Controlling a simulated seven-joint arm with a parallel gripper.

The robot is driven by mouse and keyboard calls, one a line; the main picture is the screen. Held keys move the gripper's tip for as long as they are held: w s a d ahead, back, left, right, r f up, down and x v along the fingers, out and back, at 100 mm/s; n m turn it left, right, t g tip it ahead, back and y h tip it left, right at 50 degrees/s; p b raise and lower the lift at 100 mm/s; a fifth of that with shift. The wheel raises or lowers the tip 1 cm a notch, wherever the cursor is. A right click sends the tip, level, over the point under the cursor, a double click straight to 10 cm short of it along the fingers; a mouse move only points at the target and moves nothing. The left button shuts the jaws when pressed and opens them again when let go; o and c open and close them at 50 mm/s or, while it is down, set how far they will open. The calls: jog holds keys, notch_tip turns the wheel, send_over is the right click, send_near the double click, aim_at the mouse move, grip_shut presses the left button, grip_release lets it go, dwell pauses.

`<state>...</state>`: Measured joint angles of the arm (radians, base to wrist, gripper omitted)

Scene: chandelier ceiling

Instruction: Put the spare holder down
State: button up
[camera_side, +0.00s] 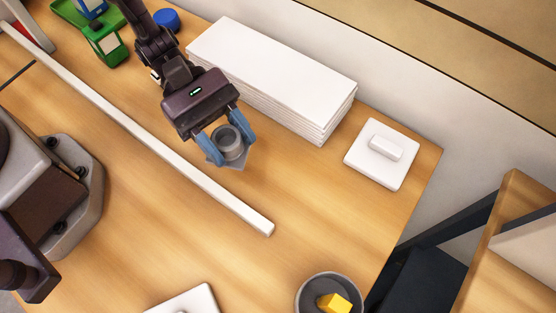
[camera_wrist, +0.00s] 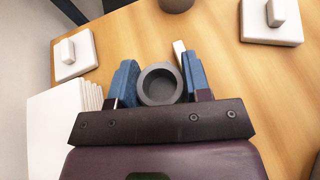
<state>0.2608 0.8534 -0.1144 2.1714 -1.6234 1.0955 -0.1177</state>
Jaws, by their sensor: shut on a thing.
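The spare holder (camera_side: 229,143) is a small grey round cup on a flat grey base. My gripper (camera_side: 227,141) is shut on it, with one blue finger on each side of the cup. In the side view it is over the wooden table, between the white stack and the long white bar; I cannot tell whether its base touches the table. In the wrist view the holder (camera_wrist: 159,84) sits upright between the blue fingers of my gripper (camera_wrist: 158,82), its round opening facing the camera and looking empty.
A stack of white sheets (camera_side: 270,70) lies behind my gripper. A long white bar (camera_side: 150,137) lies in front. A white plate with a block (camera_side: 382,153) is at right. A grey bowl (camera_side: 329,292) holds a yellow cube (camera_side: 334,303). Bare table (camera_side: 310,190) lies between.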

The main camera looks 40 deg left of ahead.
send_over(278, 173)
notch_tip(278, 173, down, 6)
jog(key=shift+s+f, duration=0.15)
jog(key=shift+f, duration=1.75)
jog(key=o, duration=1)
jog(key=shift+f, duration=0.1)
jog(key=v, duration=1.2)
